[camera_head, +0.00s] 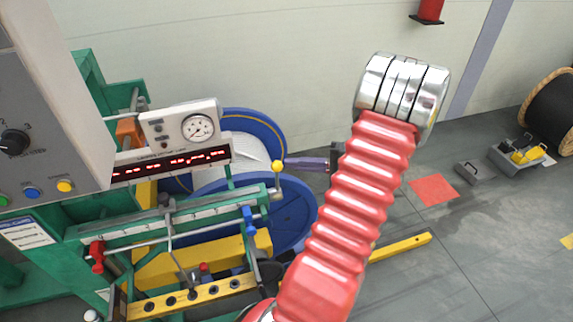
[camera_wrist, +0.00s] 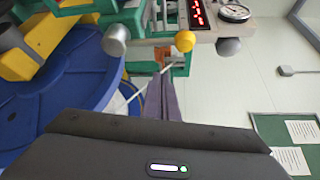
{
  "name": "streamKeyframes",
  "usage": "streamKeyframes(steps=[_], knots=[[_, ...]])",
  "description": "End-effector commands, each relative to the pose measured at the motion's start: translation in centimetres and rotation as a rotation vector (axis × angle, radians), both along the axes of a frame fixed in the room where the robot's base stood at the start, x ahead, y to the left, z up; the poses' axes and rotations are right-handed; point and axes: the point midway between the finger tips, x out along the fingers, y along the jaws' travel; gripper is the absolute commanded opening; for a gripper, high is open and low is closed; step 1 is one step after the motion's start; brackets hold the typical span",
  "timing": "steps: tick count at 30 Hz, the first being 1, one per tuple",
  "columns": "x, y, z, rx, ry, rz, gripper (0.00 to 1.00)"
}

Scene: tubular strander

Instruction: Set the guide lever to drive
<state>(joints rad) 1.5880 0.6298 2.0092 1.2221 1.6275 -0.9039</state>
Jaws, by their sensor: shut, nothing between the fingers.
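A lever with a yellow ball knob (camera_head: 277,166) stands at the right end of the green rail, its short shaft running down to a grey pivot. It looks like the guide lever; I see no position labels at it. The yellow knob also shows in the wrist view (camera_wrist: 185,41), just above my fingertips. My gripper (camera_head: 287,164) points left at the knob with its purple fingers shut and empty. The closed fingers also show in the wrist view (camera_wrist: 163,75). The tips are very close to the knob; I cannot tell whether they touch it.
A blue-flanged reel (camera_head: 295,212) stands behind and below the lever. A gauge panel (camera_head: 185,125) with a red display (camera_head: 172,163) is to the left. A blue handle (camera_head: 249,221) and a red handle (camera_head: 96,256) sit on the rod below.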

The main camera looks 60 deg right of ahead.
Motion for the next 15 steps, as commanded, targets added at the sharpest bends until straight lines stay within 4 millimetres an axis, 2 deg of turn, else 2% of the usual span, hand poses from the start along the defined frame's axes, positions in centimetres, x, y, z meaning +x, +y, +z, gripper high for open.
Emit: streamKeyframes(steps=[9,15], knots=[[-4.8,-1.6,0.0,-0.001,-0.001,-0.002,0.00],[-6.5,-2.1,0.0,-0.002,-0.001,0.001,0.00]])
